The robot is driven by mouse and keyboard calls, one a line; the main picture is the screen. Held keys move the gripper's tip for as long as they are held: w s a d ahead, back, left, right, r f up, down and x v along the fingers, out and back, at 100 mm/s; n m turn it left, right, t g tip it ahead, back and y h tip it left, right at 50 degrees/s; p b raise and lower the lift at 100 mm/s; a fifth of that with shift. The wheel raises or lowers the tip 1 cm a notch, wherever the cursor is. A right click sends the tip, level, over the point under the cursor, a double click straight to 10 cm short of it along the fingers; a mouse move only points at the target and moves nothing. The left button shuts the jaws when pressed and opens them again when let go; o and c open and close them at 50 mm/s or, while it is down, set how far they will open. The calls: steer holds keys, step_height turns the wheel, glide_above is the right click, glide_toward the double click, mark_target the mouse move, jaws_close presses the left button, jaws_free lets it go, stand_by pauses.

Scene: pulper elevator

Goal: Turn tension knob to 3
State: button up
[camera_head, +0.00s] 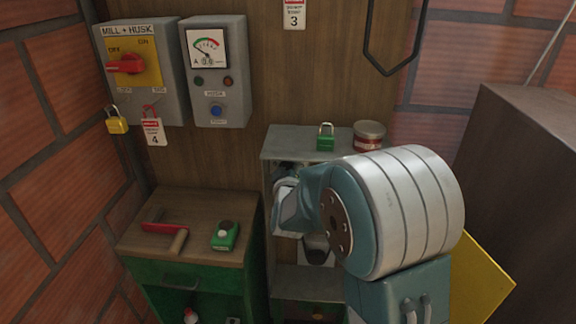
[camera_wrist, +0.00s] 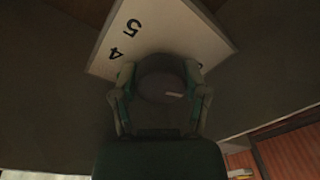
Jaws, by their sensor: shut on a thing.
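The tension knob (camera_wrist: 160,72) is round and dark, with a pale pointer mark on its face. It sits in front of a pale dial plate (camera_wrist: 113,50) in the wrist view. My gripper (camera_wrist: 160,88) is shut on the knob, one finger on each side. In the head view my gripper (camera_head: 290,207) is inside the open grey cabinet (camera_head: 292,143), partly covered by my arm. The knob and dial are hidden there.
A green padlock (camera_head: 326,140) and a round tin (camera_head: 368,135) stand on the cabinet top, close to my arm. A brown box (camera_head: 520,130) stands at the right.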

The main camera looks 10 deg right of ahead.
steer(key=m, duration=0.6)
steer(key=shift+a+f, duration=0.1)
steer(key=shift+f, duration=0.15)
steer(key=m+h, duration=0.1)
steer(key=m, duration=0.6)
steer(key=m+h, duration=0.1)
steer(key=m, duration=0.6)
steer(key=shift+f, duration=0.1)
steer(key=m, duration=0.3)
steer(key=m+h, duration=0.1)
steer(key=m, duration=0.2)
steer(key=shift+m+g, duration=0.3)
steer(key=o, duration=1.1)
steer(key=shift+o, duration=0.2)
